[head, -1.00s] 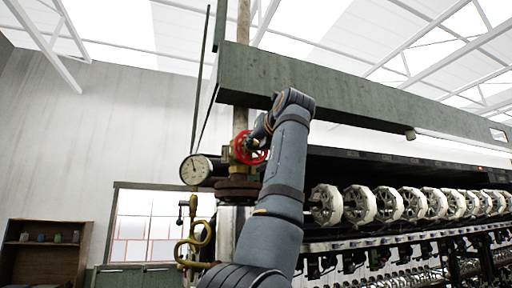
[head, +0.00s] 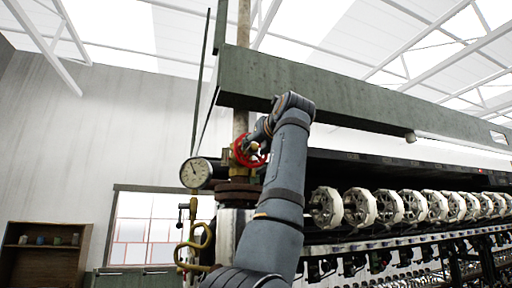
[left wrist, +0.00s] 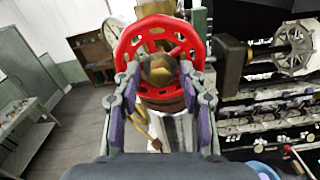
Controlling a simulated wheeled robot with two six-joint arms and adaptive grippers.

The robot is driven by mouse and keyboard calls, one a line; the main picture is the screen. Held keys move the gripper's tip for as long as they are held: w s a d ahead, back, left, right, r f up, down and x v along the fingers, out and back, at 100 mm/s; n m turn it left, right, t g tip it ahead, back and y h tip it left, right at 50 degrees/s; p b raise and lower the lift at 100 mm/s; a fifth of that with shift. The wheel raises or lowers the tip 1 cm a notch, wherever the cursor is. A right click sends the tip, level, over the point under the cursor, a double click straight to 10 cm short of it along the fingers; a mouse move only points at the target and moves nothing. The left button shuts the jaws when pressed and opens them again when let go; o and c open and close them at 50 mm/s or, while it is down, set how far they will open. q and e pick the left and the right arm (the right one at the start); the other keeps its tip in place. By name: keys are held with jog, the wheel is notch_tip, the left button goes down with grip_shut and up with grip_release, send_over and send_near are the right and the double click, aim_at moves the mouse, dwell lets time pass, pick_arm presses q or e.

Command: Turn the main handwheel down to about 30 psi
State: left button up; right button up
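The red main handwheel (head: 243,152) sits on a brass valve at the steam pipe, left of the machine. In the left wrist view the red wheel (left wrist: 125,48) faces me with a brass hub (left wrist: 160,70) at its middle. My left gripper (head: 258,138) is at the wheel and partly covers it. In the wrist view its fingers (left wrist: 159,72) are spread, one on each side of the hub, overlapping the wheel's face; contact is unclear. The round white pressure gauge (head: 196,173) is left of the wheel; its needle points up-left, its numbers too small to read. My right gripper is out of view.
A dark green beam (head: 300,93) runs above my arm. A row of white reels (head: 358,205) stands to the right. A curved brass pipe (head: 205,236) hangs below the gauge. A wooden shelf (head: 45,257) is far left.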

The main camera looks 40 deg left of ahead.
pick_arm(q)
jog(key=b+v, duration=0.2)
jog(key=v, duration=0.5)
dwell(0.4)
